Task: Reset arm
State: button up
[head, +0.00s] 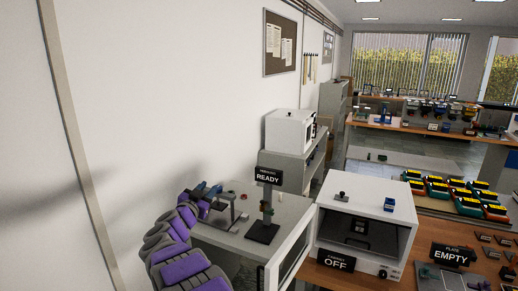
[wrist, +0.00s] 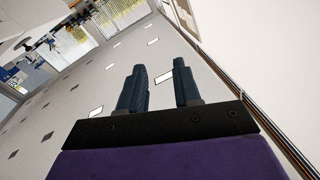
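My arm, purple and grey, rises at the lower left of the head view. My gripper (head: 203,190) is at its end, in front of the grey side table by the wall. In the wrist view my gripper (wrist: 160,85) shows two dark fingers apart with nothing between them. The wrist view is tilted, with the ceiling and its light panels behind the fingers.
A white cabinet (head: 398,209) with its door (head: 292,252) swung open stands right of my arm, with an OFF sign (head: 335,260). A READY sign (head: 268,176) stands on the side table (head: 285,207). An EMPTY sign (head: 453,255) is on the wooden bench. The white wall is close on the left.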

notch_tip(320, 180, up, 6)
jog(key=s+d+n+y, duration=0.1)
jog(key=n+y, duration=0.4)
jog(key=y, duration=0.2)
jog(key=s+d+f+n+g+y+b, duration=0.25)
jog(key=s+d+g, duration=0.2)
jog(key=s, duration=0.45)
jog(key=s+d+f+g+h, duration=0.1)
jog(key=s+d+f+g, duration=0.4)
jog(key=s, duration=1.2)
jog(key=s+d+f+g+h, duration=0.1)
jog(key=s+d+f+g, duration=0.4)
jog(key=s+d, duration=0.7)
jog(key=s+d+f+g+h+b, duration=0.1)
jog(key=s+d+f+g, duration=0.4)
jog(key=s, duration=1.8)
jog(key=d+f+m+h, duration=0.1)
jog(key=d, duration=0.3)
jog(key=shift+d+f, duration=0.3)
jog(key=shift+f, duration=0.05)
